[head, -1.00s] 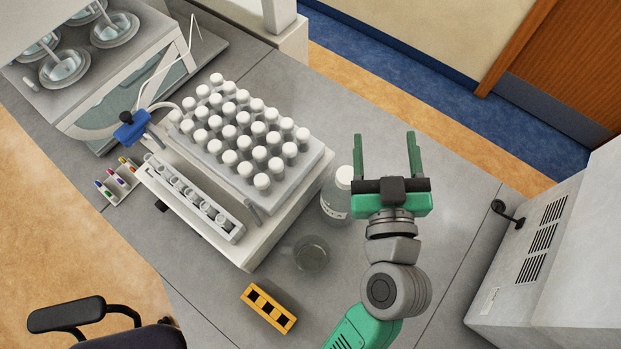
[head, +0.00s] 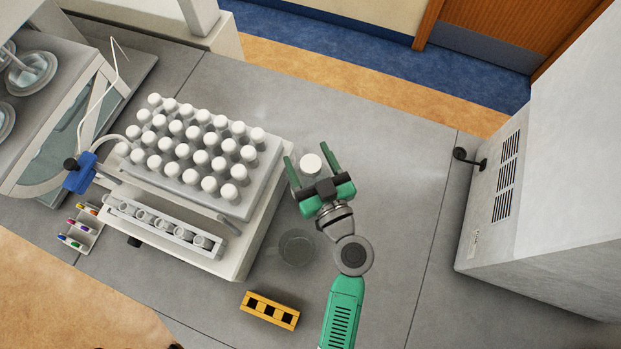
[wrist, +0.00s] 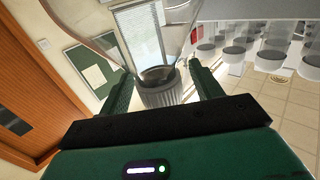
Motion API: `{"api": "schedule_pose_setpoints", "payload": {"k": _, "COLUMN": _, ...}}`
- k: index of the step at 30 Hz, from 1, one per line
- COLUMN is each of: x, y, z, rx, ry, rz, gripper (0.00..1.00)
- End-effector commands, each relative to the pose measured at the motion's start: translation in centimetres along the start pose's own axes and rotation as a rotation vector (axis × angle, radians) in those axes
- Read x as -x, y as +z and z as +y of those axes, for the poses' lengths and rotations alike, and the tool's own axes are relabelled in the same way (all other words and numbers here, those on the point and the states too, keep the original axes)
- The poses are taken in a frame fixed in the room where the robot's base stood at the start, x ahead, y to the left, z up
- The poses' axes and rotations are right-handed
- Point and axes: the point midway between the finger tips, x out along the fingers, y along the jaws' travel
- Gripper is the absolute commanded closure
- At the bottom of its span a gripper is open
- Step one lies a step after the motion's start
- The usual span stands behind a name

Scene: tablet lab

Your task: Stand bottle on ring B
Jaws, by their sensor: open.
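The bottle, with a round white cap (head: 311,164), stands on the grey bench between the fingers of my gripper (head: 308,152) in the head view. Most of its clear body is hidden under the cap and gripper. My gripper is open, with one green finger on each side of the cap. In the wrist view the bottle's ribbed cap (wrist: 160,90) shows between the fingers (wrist: 160,75), with its clear body spreading above it in the picture. I cannot tell whether either finger touches it. I cannot make out ring B in either view.
To the left is an autosampler with a tray of white-capped vials (head: 187,172). A large grey cabinet (head: 545,190) stands right.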

Motion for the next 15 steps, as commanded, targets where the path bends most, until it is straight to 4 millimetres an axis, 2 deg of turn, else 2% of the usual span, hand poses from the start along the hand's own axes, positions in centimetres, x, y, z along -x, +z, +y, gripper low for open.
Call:
{"api": "schedule_pose_setpoints", "payload": {"k": 3, "x": -1.02, "y": 0.05, "z": 0.01, "rx": -0.001, "ry": 0.0, "rz": -0.001, "gripper": 0.35}}
{"api": "schedule_pose_setpoints", "payload": {"k": 9, "x": -1.1, "y": 0.17, "z": 0.0, "rx": -0.001, "ry": 0.001, "rz": -0.001, "gripper": 0.35}}
{"api": "schedule_pose_setpoints", "payload": {"k": 11, "x": -1.09, "y": 0.17, "z": 0.0, "rx": -0.001, "ry": 0.001, "rz": -0.001, "gripper": 0.45}}
{"api": "schedule_pose_setpoints", "payload": {"k": 15, "x": -1.08, "y": 0.16, "z": -0.01, "rx": -0.001, "ry": 0.0, "rz": -0.001, "gripper": 0.73}}
